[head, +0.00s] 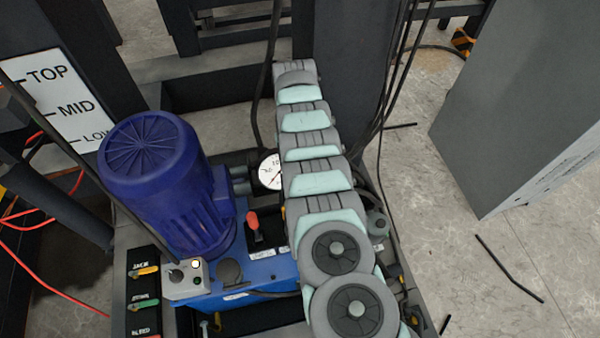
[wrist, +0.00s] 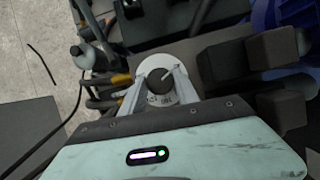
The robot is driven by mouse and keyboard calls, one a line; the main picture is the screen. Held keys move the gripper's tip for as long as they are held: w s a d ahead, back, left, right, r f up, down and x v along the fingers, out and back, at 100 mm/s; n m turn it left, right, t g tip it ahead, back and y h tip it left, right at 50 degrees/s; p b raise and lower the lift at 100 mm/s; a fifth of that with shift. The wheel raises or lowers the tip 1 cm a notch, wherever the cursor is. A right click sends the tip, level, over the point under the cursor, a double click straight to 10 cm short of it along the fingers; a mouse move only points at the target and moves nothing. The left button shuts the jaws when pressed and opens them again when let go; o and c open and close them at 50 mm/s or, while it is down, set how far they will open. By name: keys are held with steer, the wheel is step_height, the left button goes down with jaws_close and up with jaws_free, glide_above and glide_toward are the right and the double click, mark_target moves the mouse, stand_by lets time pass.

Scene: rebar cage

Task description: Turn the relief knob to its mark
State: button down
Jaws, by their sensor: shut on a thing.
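The relief knob (wrist: 157,81) shows in the wrist view as a dark round knob with a pale pointer line, angled toward the upper right. A pale dial plate (wrist: 160,101) with small markings lies around it; the markings are too small to read, so I cannot tell which is the mark. My gripper (wrist: 158,78) is shut on the knob, one finger at each side. In the head view my own arm hides the knob and gripper.
A white pressure gauge (head: 269,172) stands left of my arm. Hoses and fittings (wrist: 100,85) crowd the knob's left side in the wrist view.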

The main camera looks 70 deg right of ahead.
steer(key=shift+f+n, duration=0.1)
steer(key=shift+n, duration=0.4)
steer(key=c, duration=0.9)
jaws_free()
